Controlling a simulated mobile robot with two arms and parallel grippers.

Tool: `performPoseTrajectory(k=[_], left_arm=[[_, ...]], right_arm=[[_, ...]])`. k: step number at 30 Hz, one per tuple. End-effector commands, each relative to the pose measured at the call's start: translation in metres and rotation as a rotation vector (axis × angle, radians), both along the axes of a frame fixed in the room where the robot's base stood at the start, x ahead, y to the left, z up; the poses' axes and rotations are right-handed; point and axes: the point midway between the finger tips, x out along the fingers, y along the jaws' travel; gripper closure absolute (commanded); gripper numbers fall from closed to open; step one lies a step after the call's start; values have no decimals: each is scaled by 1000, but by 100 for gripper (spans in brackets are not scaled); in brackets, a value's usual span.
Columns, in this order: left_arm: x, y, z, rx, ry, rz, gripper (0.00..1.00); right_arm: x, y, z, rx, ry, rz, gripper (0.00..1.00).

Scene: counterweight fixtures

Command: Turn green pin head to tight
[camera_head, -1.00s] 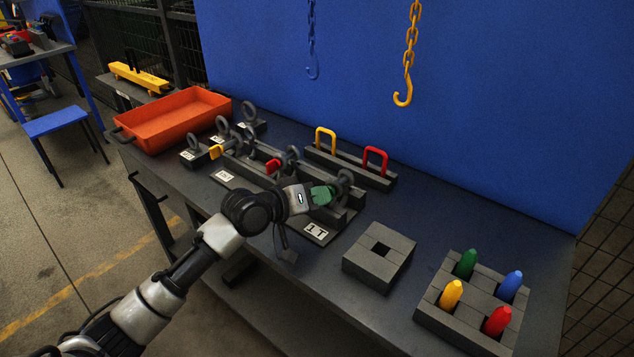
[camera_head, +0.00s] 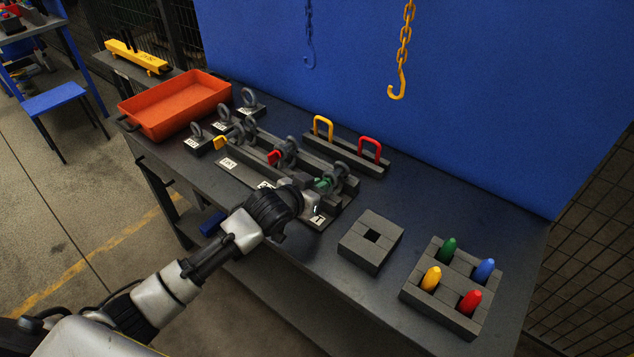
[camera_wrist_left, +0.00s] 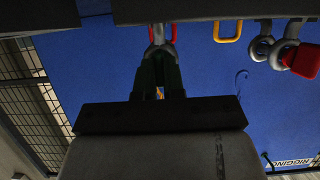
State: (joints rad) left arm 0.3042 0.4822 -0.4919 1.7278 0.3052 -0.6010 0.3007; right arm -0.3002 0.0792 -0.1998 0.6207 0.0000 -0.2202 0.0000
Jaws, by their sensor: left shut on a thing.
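My left gripper (camera_head: 322,186) is at the front of the nearest grey shackle (camera_head: 338,177) on the dark fixture. It is shut on the green pin head (camera_head: 321,183), which is mostly covered by the fingers in the head view. In the left wrist view the gripper (camera_wrist_left: 159,75) shows as dark green finger shapes meeting below the shackle (camera_wrist_left: 160,42). There I cannot separate the pin head from the fingers. My right gripper is out of view.
A red pin head (camera_head: 274,157) and a yellow pin head (camera_head: 220,143) sit on neighbouring shackles. A square grey block (camera_head: 354,249), a holder with coloured pegs (camera_head: 420,298) and an orange tray (camera_head: 158,127) share the table. A yellow hook (camera_head: 397,83) hangs behind.

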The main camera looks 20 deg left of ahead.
Motion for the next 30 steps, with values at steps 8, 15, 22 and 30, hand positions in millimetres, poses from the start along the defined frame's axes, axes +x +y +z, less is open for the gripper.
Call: performPoseTrajectory(k=[8,15,22,30], left_arm=[[-1,0,-2,31,-6,1,100],[-1,0,-3,32,-5,1,100],[0,0,-2,30,-7,1,66],[0,0,-1,30,-9,1,65]], right_arm=[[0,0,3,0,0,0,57],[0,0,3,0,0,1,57],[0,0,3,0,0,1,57],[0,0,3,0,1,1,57]])
